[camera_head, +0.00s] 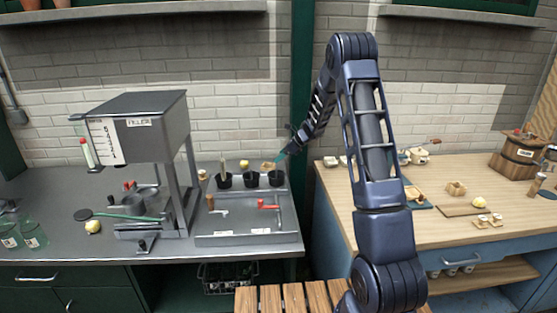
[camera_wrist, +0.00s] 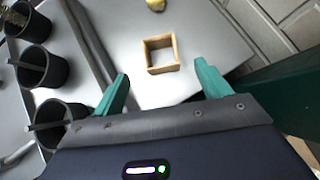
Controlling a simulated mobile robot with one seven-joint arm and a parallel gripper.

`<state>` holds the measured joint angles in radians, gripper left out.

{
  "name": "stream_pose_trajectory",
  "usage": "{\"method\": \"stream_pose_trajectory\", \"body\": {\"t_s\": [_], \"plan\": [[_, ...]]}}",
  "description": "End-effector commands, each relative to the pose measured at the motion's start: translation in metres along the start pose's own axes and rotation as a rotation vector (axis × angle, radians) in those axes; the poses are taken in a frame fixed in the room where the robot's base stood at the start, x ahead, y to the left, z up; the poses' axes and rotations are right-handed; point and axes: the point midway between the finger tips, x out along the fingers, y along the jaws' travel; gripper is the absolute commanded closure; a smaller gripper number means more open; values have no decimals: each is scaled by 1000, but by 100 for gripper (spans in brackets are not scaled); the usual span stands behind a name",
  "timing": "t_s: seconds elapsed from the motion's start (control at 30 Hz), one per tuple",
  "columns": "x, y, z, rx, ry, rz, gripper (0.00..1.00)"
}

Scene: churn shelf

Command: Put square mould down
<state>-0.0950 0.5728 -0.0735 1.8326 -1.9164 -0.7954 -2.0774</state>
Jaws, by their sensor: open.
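The square mould, a small open wooden frame (camera_wrist: 151,55), lies flat on the grey counter in the wrist view. In the head view the mould (camera_head: 267,166) sits at the counter's back right, behind the black cups. My gripper (camera_wrist: 162,74) is open, with its two green fingers apart. The mould lies just beyond the fingertips, roughly centred between them, and nothing shows between the fingers. In the head view my gripper (camera_head: 282,156) is beside the mould's right side, small and partly merged with the arm. I cannot tell its exact height above the counter.
Several black cups (camera_head: 250,180) stand in a row close by; they also show at left in the wrist view (camera_wrist: 33,66). A yellow lump (camera_head: 244,163) lies left of the mould. A grey press (camera_head: 140,130) stands further left. A wooden-topped table (camera_head: 345,203) is at right.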

Motion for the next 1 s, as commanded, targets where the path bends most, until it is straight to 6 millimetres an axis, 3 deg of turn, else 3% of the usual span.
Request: {"method": "stream_pose_trajectory", "body": {"t_s": [0.23,0.37,0.5,0.7,1.0], "plan": [[-12,-2,6,34,-9,-30,24],[-41,-10,26,164,-47,-137,24],[-91,-18,52,400,-126,-301,24],[-169,-18,73,774,-276,-509,24],[-281,14,71,1360,-553,-733,24]]}}
